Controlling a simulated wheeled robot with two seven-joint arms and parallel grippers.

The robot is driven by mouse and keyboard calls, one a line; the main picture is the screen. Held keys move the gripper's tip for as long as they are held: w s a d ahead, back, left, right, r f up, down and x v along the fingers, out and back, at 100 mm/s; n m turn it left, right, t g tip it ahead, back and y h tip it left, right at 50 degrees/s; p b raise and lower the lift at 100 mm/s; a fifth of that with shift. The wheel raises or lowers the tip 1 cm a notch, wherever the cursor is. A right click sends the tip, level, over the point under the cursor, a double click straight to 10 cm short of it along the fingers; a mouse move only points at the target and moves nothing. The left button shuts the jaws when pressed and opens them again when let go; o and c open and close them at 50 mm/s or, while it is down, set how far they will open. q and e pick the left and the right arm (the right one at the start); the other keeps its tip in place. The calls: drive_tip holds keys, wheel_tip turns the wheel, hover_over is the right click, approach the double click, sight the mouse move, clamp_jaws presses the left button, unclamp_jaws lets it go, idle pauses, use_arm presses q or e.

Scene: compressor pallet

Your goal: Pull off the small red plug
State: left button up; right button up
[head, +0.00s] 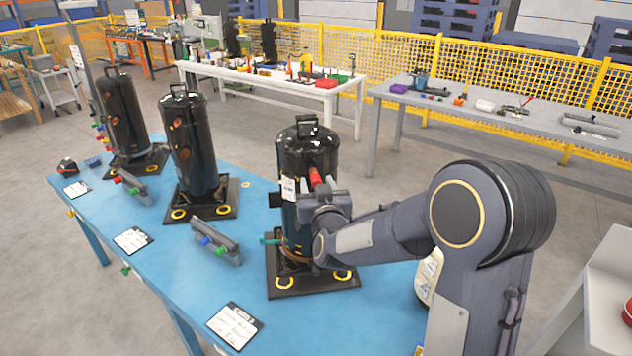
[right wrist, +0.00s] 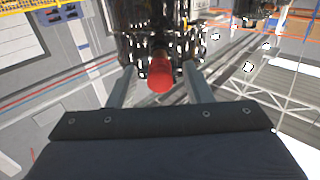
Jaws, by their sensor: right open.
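The small red plug (head: 316,176) sticks out from the upper side of the nearest black compressor (head: 305,150). In the right wrist view the red plug (right wrist: 160,76) lies between the two fingers of my right gripper (right wrist: 159,72), with a visible gap on each side. My right gripper (head: 320,192) is open in front of the compressor, just below the plug in the head view. Whether the fingers reach fully past the plug I cannot tell. My left gripper is not in view.
The compressor stands on a black base plate (head: 285,293) on the blue table (head: 180,265). A green plug (head: 270,240) sticks out lower on its left. Two other black compressors (head: 190,145) (head: 122,115) stand further left. A small rack (head: 216,240) and a paper card (head: 234,325) lie in front.

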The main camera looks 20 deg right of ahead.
idle(0.4)
clamp_jaws()
drive_tip(key=shift+b+v, duration=0.35)
drive_tip(key=shift+v, duration=2.65)
